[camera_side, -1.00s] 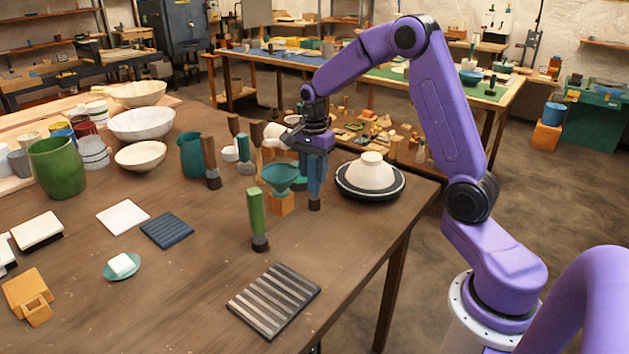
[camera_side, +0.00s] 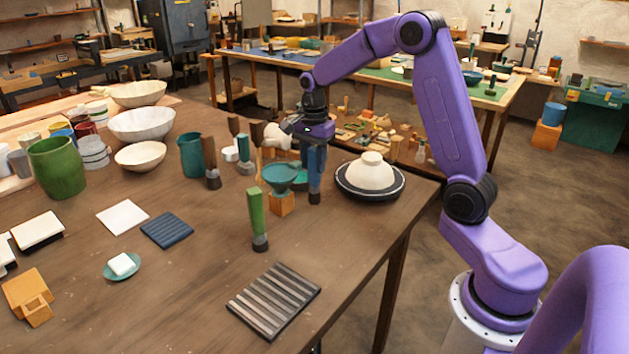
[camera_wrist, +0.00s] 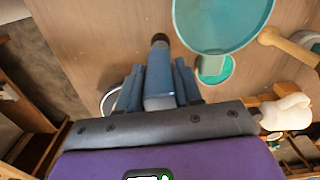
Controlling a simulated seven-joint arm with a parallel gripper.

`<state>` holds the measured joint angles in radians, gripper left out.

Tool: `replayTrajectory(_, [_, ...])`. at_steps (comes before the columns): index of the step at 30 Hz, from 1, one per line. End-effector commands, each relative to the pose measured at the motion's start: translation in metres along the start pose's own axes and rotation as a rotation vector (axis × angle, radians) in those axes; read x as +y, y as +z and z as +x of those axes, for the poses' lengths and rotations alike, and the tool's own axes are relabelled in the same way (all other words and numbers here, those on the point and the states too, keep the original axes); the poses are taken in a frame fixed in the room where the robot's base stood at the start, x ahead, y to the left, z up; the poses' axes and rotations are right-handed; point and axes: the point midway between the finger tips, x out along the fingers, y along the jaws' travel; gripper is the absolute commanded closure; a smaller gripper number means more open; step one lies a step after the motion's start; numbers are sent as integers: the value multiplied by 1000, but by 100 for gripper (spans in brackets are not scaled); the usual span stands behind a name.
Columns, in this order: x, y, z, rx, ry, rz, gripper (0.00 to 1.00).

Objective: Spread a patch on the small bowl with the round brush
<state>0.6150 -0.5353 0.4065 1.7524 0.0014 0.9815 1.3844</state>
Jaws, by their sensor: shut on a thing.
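My gripper (camera_side: 315,160) is shut on a brush with a blue handle and a dark tip (camera_side: 314,197), held upright with the tip down. The brush also shows between my fingers in the wrist view (camera_wrist: 160,72). A small cream bowl (camera_side: 371,174) sits upside down on a round, dark-edged wheel (camera_side: 370,193), right of the brush and apart from it. I cannot tell whether the brush tip touches the table.
A green-handled brush (camera_side: 257,215) stands upright in front. More upright brushes (camera_side: 211,165) and a teal jug (camera_side: 191,155) stand to the left. A striped mat (camera_side: 273,298) lies near the front edge. The table between mat and wheel is mostly clear.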

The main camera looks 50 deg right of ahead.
Motion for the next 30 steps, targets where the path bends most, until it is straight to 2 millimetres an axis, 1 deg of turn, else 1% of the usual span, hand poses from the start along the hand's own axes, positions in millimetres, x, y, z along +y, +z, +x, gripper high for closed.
replayTrajectory(18, [0,0,-42,0,-1,1,100])
replayTrajectory(23, [0,0,-48,0,-1,0,100])
replayTrajectory(30, [0,0,-49,0,0,0,100])
